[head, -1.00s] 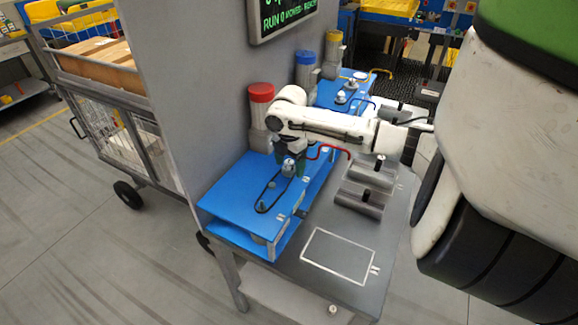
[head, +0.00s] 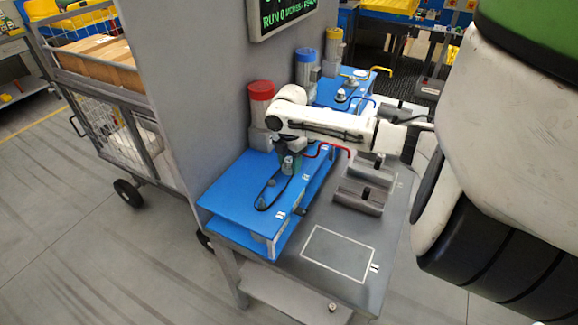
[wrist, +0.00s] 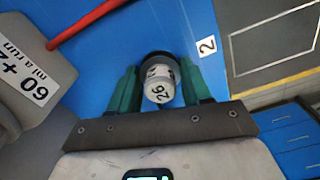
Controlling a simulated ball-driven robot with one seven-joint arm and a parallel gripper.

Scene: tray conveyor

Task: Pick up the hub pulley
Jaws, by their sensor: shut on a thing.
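The hub pulley (wrist: 159,88) shows in the wrist view as a small pale grey cylinder marked 26, with a dark ring behind its far end. The green fingers of my gripper (wrist: 160,92) are shut on it from both sides. In the head view my gripper (head: 289,162) points down at the blue deck (head: 228,190), near the red-topped post. The fingers mostly hide the pulley there. I cannot tell whether it touches the deck.
A black belt loop (head: 262,203) lies on the deck in front of my gripper. A red bent rod (head: 334,147) is close on the right. The red-topped post (head: 262,103) stands behind. Grey blocks (head: 362,190) sit at right. The white-outlined area (head: 338,254) is empty.

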